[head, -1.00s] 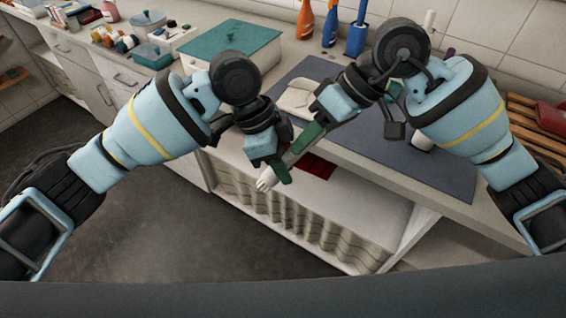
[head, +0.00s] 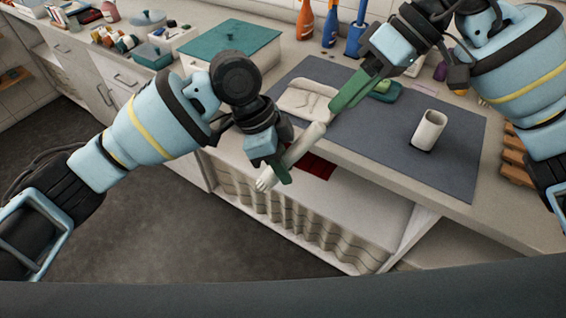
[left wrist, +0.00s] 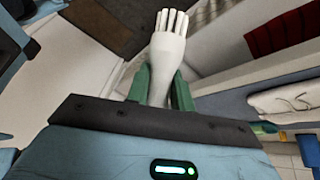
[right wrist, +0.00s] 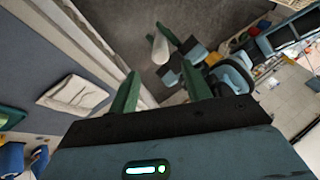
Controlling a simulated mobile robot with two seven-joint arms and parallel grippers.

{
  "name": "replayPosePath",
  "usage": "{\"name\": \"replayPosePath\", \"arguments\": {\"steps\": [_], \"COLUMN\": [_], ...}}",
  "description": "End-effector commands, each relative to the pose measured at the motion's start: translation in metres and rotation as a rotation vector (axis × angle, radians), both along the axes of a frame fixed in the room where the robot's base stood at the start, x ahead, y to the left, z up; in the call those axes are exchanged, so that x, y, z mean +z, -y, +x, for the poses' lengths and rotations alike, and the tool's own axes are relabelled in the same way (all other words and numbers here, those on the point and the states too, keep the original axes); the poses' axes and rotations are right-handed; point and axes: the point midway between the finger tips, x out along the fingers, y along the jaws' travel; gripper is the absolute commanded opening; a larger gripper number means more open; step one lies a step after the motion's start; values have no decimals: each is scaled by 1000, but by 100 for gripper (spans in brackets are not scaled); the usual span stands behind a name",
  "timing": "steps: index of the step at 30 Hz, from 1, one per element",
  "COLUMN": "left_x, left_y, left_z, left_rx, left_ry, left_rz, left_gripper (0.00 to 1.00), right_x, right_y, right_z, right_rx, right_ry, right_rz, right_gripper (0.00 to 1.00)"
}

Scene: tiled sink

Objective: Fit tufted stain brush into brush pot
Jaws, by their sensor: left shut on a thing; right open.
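The tufted stain brush (head: 304,143) is white, with finger-like tufts at its lower left end. My left gripper (head: 285,166) is shut on it, with the brush slanting in front of the counter. The left wrist view shows the brush (left wrist: 167,60) between the green fingers, tufts pointing away. My right gripper (head: 340,105) is open, close above the handle end; in the right wrist view its fingers (right wrist: 161,75) are apart and the handle end (right wrist: 160,50) lies beyond them.
The dark grey mat (head: 455,170) covers the counter, with free room around the pot. A folded cloth (head: 305,97) and a green item (head: 386,90) lie on the mat. A teal-lidded box (head: 230,47) and spray bottles (head: 330,25) stand behind. Wooden slats (head: 514,165) are at right.

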Motion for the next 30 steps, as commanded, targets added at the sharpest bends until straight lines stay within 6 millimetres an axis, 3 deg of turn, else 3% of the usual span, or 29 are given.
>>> {"name": "replayPosePath", "arguments": {"steps": [8, 17, 23, 30], "left_x": [0, 0, 0, 0], "left_y": [0, 0, 0, 0], "left_z": [0, 0, 0, 0], "left_rx": [0, 0, 0, 0], "left_ry": [0, 0, 0, 0], "left_rz": [0, 0, 0, 0], "left_gripper": [0, 0, 0, 0], "right_x": [16, 9, -14, -43], "right_y": [11, 0, -36, -62], "right_z": [1, 6, 27, 68], "right_rx": [1, -77, -387, -835], "right_ry": [-1, -65, -339, -857], "right_rz": [0, 68, 328, 708], "right_gripper": [48, 48, 48, 48]}}
